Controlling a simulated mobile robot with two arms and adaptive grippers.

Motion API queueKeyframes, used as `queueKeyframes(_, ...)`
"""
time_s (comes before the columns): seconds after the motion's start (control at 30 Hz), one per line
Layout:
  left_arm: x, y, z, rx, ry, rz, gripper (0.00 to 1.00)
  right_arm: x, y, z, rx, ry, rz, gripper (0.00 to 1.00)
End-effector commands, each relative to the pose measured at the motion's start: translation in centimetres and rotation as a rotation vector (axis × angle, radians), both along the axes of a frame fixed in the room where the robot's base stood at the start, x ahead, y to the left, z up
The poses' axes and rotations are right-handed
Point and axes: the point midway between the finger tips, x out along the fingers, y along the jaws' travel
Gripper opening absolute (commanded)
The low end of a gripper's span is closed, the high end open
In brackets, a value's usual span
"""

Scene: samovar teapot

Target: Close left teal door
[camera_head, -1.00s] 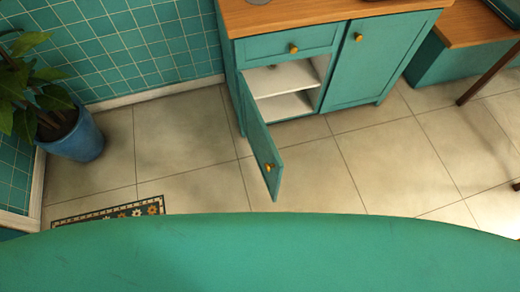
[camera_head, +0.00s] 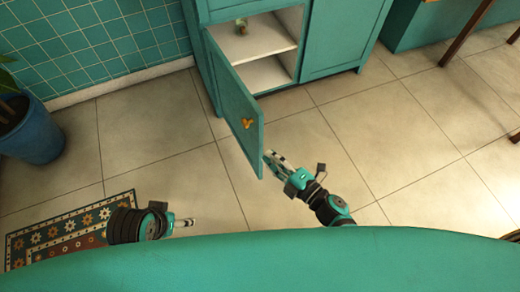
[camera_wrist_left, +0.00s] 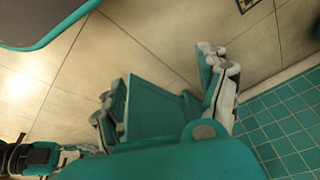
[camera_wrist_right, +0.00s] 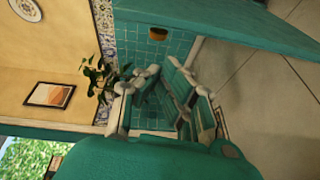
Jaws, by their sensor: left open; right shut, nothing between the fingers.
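The left teal door (camera_head: 230,98) of the low cabinet stands open, swung out into the room, with its orange knob (camera_head: 247,123) near the free edge. My right gripper (camera_head: 271,158) is shut and empty, just right of the door's near free end in the head view. I cannot tell whether it touches the door. In the right wrist view a large teal slab (camera_wrist_right: 225,25), probably this door, crosses the top right. My left gripper (camera_head: 190,222) is open and empty, lower left of the door and apart from it. Its fingers show in the left wrist view (camera_wrist_left: 160,95).
The cabinet's open compartment shows white shelves (camera_head: 255,40) with a small object (camera_head: 241,25) on the upper one. The right cabinet door (camera_head: 340,35) is closed. A patterned rug (camera_head: 65,225) and a blue plant pot (camera_head: 32,135) are at left. The floor right of the door is clear.

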Motion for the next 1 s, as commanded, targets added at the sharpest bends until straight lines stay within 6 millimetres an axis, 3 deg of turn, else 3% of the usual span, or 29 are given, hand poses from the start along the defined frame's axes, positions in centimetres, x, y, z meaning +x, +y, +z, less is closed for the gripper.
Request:
queueKeyframes(0.27, -0.9, 0.2, 2.2, 0.0, -0.015, 0.001, 0.76, 0.2, 1.8, 1.6, -0.064, -0.127, 0.075, 0.0)
queueKeyframes(0.53, -0.9, 0.2, 1.6, 0.0, -0.015, 0.001, 0.76, 3.8, 5.1, 1.7, -0.06, -0.127, 0.073, 0.0)
queueKeyframes(0.77, 2.5, -0.8, 2.2, -0.033, -0.172, -0.012, 0.76, 7.3, 8.3, 1.6, -0.059, -0.123, 0.072, 0.0)
queueKeyframes(1.0, 4.3, -1.4, 2.9, -0.05, -0.26, -0.019, 0.76, 8.4, 5.1, 1.5, -0.064, -0.121, 0.071, 0.0)
